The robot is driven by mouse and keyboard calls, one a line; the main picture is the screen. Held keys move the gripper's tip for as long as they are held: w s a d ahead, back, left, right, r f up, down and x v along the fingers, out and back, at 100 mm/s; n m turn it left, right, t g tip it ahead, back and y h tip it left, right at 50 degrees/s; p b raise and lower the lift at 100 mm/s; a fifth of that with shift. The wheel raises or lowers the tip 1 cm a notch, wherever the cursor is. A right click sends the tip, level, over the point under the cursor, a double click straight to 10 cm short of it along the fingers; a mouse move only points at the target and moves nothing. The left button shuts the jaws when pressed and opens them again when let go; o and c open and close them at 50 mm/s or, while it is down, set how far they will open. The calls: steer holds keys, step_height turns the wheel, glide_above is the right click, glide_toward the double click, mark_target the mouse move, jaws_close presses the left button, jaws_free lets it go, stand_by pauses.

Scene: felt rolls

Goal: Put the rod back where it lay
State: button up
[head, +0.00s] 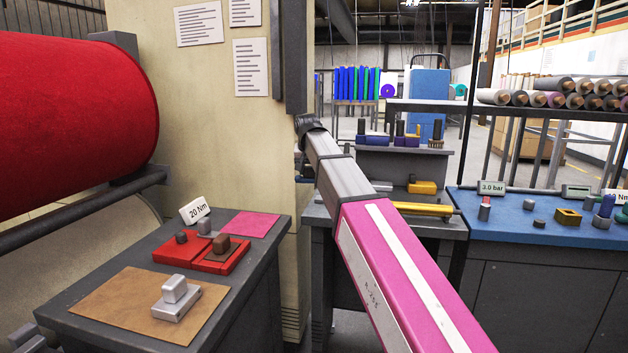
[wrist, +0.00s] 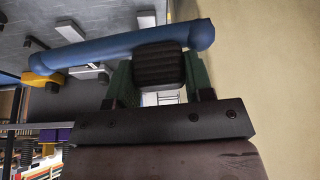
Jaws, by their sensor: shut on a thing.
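In the wrist view the blue rod (wrist: 100,52), with thicker rounded ends, runs across the upper part, tilted up to the right. A black ribbed grip (wrist: 159,66) sits against its right half, between the green fingers of my gripper (wrist: 158,72). My gripper is shut on this grip; the rod lies just beyond the fingers, and grip and rod look like one piece. A grey surface shows beyond the rod. Whether the rod touches it I cannot tell.
The beige machine wall (head: 215,120) stands close to my arm. A grey bench (head: 345,212) carries a yellow rod (head: 425,208). A blue-topped bench (head: 540,225) with small parts is at right. A dark cabinet (head: 245,235) with red trays (head: 205,258) is at left.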

steer(key=d+f, duration=0.1)
steer(key=s+d+f, duration=0.1)
steer(key=d, duration=0.1)
steer(key=d+f, duration=0.1)
steer(key=shift+s+d+f, duration=0.3)
steer(key=shift+f, duration=0.1)
steer(key=shift+f, duration=0.1)
steer(key=shift+f, duration=2.9)
steer(key=shift+f, duration=0.5)
steer(key=o, duration=1)
steer(key=shift+c, duration=0.2)
steer(key=shift+w+a, duration=0.1)
steer(key=shift+a, duration=0.1)
steer(key=d+v, duration=0.1)
steer(key=v, duration=0.6)
steer(key=shift+d, duration=0.15)
stand_by(0.4)
